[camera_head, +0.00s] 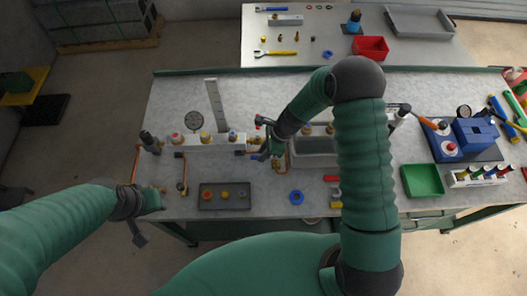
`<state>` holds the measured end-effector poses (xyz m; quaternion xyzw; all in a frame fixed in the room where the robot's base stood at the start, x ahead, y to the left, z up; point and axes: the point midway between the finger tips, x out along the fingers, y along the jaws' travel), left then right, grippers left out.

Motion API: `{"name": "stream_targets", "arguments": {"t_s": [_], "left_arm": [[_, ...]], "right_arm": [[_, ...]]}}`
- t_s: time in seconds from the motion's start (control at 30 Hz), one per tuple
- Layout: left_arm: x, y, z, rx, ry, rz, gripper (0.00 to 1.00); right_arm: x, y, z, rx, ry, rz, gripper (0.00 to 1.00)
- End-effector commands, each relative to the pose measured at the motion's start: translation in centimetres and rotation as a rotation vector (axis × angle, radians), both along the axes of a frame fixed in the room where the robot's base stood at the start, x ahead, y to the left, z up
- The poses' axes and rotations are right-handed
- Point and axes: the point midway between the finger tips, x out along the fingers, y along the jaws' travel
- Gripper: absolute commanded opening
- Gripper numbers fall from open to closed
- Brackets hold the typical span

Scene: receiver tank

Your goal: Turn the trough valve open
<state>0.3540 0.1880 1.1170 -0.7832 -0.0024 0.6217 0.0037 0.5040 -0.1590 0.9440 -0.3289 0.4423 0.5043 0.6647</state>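The grey trough (315,160) stands at the middle of the bench, partly behind my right arm. Brass valve fittings (281,161) show at its left end. My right gripper (270,155) points down at these fittings and covers much of them. I cannot tell which part is the trough valve's handle, how it is turned, or whether the fingers touch it. The fingers are too small and dark to tell open from shut. My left gripper (150,200) is low over the bench's left front corner, away from the trough; its fingers are not clear.
A pale manifold (207,139) with several coloured knobs and an upright scale (214,105) stand left of the trough. A dark tray (224,203) and blue ring (296,198) lie in front. A green bin (422,180) stands right. The bench's back strip is mostly clear.

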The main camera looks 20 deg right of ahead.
Motion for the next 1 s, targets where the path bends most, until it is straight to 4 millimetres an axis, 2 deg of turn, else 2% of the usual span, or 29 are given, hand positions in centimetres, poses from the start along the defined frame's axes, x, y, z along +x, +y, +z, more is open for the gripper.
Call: {"name": "stream_targets", "arguments": {"t_s": [0.1,1.0], "left_arm": [[0.0,0.01,0.0,0.0,0.0,0.0,0.36],[0.0,0.02,0.02,0.0,0.0,0.001,0.36]], "right_arm": [[0.23,-0.05,0.08,-0.007,-0.006,-0.002,0.0],[0.5,0.42,0.34,-0.001,-0.011,0.002,0.0]]}}
